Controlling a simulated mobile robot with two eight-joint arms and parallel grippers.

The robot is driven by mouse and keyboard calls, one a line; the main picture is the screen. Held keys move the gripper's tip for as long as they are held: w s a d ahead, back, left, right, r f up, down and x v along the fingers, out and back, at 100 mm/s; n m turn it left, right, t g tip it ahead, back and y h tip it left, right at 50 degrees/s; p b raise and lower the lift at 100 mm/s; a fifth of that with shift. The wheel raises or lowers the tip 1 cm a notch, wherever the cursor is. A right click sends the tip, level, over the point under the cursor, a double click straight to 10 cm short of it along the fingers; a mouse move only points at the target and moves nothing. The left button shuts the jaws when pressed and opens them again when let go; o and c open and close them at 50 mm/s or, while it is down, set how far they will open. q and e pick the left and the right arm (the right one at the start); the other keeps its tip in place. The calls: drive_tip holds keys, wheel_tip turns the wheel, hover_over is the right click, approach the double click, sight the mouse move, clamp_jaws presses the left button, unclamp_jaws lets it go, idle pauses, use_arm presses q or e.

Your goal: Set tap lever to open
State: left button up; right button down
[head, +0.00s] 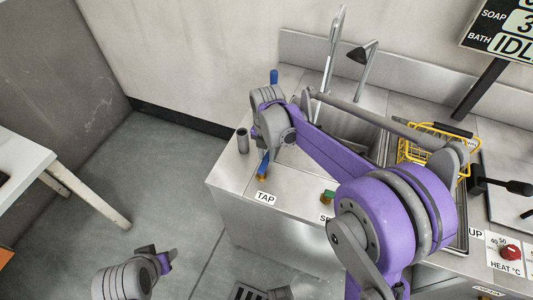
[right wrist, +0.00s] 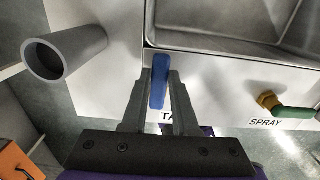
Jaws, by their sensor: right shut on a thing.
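The blue tap lever (head: 263,166) is at the front left of the steel sink counter, above the TAP label (head: 265,198). In the right wrist view the blue lever (right wrist: 159,82) stands between the two grey fingers of my right gripper (right wrist: 160,90), which is shut on it. In the head view my right wrist hides the upper part of the lever and most of the fingers. My left gripper (head: 160,258) is low over the floor at the left, away from the counter; its jaws do not show clearly.
A grey cup (head: 243,141) stands left of the lever. A green SPRAY lever (head: 328,196) is to its right. Behind are the sink basin (right wrist: 225,22), a tall faucet (head: 331,55) and a yellow basket (head: 423,152). A white table (head: 22,155) stands at the left, with open floor between.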

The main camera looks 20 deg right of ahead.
sight(266, 158)
drive_tip(key=c, duration=0.7)
unclamp_jaws()
drive_tip(key=shift+r, duration=0.1)
wheel_tip(266, 158, up, 11)
drive_tip(key=shift+f+p, duration=0.2)
drive_tip(key=shift+p, duration=0.2)
